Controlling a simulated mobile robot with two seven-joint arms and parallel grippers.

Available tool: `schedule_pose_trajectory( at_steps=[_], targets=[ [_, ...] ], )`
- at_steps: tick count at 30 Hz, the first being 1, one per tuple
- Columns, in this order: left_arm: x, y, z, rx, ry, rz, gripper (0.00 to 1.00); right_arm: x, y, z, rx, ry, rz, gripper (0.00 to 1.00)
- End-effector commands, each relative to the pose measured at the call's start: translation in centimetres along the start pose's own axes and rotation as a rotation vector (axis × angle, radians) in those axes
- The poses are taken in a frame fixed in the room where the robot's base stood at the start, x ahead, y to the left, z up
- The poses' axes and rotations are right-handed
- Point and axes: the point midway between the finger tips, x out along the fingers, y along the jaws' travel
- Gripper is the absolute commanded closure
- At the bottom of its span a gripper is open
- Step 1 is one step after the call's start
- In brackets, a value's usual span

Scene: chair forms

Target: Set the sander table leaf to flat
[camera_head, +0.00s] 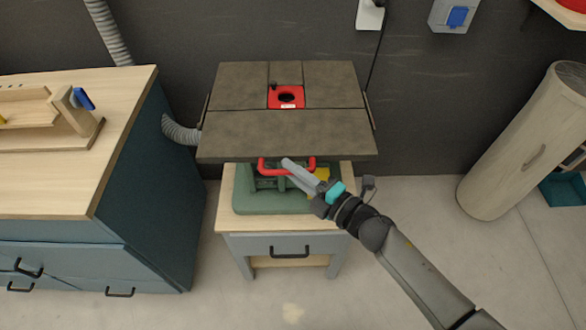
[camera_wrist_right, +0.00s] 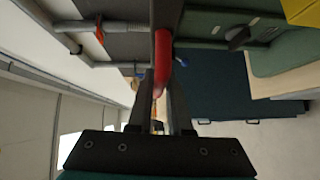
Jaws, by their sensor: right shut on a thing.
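The sander table (camera_head: 335,82) has a dark grey-brown top with a red insert (camera_head: 287,96). A wide front leaf (camera_head: 250,137) reaches across its near side; from this high view I cannot tell whether it lies level or slopes. A red bar handle (camera_head: 268,172) shows just below the leaf's front edge. My right gripper (camera_head: 287,165) comes in from the lower right and is shut on this handle. In the right wrist view the red handle (camera_wrist_right: 162,62) lies between the two fingers. My left gripper is not in view.
The green machine base (camera_head: 250,203) sits on a small cabinet with a drawer (camera_head: 285,245). A wooden-topped workbench (camera_head: 60,190) stands at the left, with a grey hose (camera_head: 180,132) beside it. A tall pale cylinder (camera_head: 520,145) leans at the right. The floor between is clear.

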Motion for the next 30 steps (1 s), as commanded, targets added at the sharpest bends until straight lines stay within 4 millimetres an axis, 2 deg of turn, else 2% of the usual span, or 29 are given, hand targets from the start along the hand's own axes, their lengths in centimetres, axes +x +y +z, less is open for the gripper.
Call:
schedule_pose_trajectory(
  at_steps=[1, 18, 19, 26, 30],
  targets=[
    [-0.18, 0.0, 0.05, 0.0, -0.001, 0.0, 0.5, 0.14, 0.71, 0.12, -0.003, -0.001, 0.011, 1.0],
    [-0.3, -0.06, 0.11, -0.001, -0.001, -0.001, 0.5, 0.14, 0.93, 0.17, -0.003, -0.001, 0.014, 1.0],
    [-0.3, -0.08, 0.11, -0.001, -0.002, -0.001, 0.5, 0.14, 0.93, 0.17, -0.003, -0.001, 0.013, 0.79],
    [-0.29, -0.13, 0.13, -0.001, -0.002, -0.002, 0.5, 0.07, 0.68, 0.1, -0.002, -0.001, 0.008, 0.53],
    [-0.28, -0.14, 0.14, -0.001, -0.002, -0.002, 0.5, 0.02, 0.5, 0.04, -0.001, -0.001, 0.005, 0.53]
  ],
)
